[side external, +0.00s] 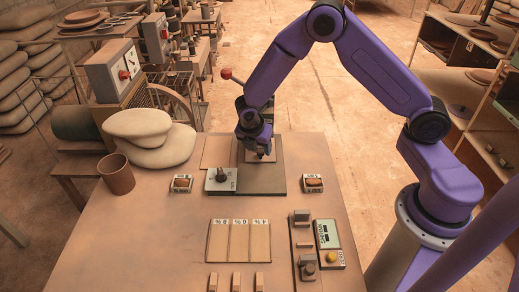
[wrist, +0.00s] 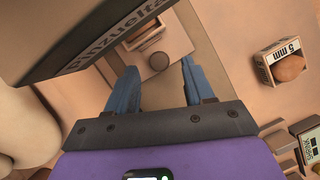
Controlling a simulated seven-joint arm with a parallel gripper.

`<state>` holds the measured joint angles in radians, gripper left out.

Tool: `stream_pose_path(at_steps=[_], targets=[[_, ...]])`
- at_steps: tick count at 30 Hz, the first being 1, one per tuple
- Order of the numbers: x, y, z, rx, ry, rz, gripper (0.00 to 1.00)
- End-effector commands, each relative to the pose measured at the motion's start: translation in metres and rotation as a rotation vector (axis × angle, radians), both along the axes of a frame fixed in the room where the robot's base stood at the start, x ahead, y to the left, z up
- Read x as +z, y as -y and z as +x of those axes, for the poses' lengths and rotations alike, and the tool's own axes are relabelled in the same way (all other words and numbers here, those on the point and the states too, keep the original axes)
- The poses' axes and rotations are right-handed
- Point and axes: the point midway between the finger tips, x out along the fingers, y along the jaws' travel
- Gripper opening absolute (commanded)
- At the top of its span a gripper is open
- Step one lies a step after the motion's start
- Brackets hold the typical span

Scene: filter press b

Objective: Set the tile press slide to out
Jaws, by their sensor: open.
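The tile press (side external: 243,106) stands at the back of the table, with a red-knobbed lever (side external: 226,74) on its upper left. A flat plate (side external: 266,182) extends from it towards the front. In the wrist view, the press's dark labelled block (wrist: 95,40) fills the upper left. Below it, a small round brown knob (wrist: 158,61) sits on a square pale plate (wrist: 175,42); I take this to be the slide. My gripper (side external: 262,156) points down over it. In the wrist view, its blue fingers (wrist: 157,70) are apart, with the knob between or just beyond their tips; contact is unclear.
A grey block with a black knob (side external: 221,179) stands just left of the gripper. Small labelled boxes stand at left (side external: 181,184) and right (side external: 313,184). Pale sacks (side external: 150,140) and a brown cup (side external: 116,173) lie further left.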

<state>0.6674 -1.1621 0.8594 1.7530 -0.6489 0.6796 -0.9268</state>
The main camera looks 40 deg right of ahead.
Motion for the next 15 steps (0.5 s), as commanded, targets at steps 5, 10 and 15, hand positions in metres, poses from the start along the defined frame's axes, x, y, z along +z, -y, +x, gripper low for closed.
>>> stream_pose_path(at_steps=[5,10,15], targets=[[-0.016,0.006,0.002,0.000,0.000,0.000,0.53],[-0.021,0.008,0.003,0.000,0.001,0.000,0.53],[-0.021,0.008,0.003,0.000,0.001,0.000,0.53]])
